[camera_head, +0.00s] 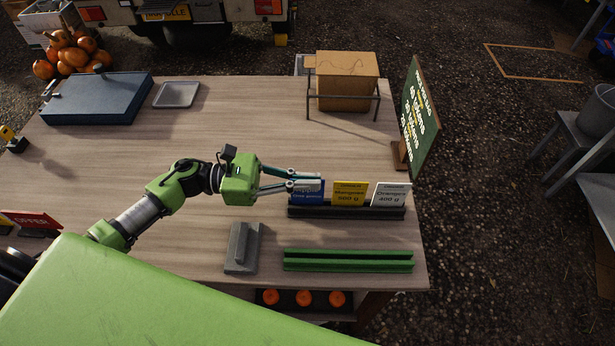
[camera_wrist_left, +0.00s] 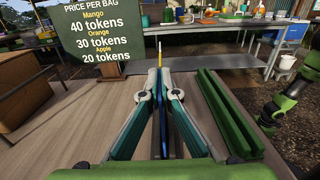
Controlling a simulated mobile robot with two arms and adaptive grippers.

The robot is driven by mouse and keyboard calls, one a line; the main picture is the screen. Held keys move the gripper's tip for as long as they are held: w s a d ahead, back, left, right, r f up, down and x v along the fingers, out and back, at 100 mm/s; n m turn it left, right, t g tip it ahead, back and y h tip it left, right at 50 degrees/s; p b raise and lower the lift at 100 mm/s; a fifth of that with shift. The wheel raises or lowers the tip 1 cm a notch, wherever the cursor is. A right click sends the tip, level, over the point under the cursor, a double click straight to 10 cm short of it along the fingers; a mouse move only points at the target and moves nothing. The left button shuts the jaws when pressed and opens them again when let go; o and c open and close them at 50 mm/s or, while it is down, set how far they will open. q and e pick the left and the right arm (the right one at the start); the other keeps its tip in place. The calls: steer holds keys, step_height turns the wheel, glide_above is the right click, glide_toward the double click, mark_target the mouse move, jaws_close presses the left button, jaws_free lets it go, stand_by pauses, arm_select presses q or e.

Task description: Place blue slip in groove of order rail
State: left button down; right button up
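The blue slip (camera_head: 308,197) stands upright at the left end of a dark rail, beside a yellow slip (camera_head: 349,193) and a white slip (camera_head: 390,194). My left gripper (camera_head: 319,181) reaches in from the left, with its fingers closed on the slip's two faces near the top. In the left wrist view, the blue slip (camera_wrist_left: 160,80) is a thin edge between the fingertips. The fingers hide part of its print. An empty green grooved rail (camera_head: 348,261) lies nearer to me. It also shows in the left wrist view (camera_wrist_left: 226,108). My right gripper cannot be made out.
The dark rail (camera_head: 347,213) lies just behind the green one. A grey block (camera_head: 243,247) stands left of the green rail. A price board (camera_head: 418,118) and a wooden box (camera_head: 346,83) are farther back. The table's middle is clear around the grey tray (camera_head: 177,95).

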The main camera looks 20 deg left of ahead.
arm_select(q)
steer(key=shift+f, duration=0.2)
steer(key=shift+f+b, duration=0.1)
steer(key=shift+b, duration=0.2)
steer(key=c, duration=2.3)
jaws_free()
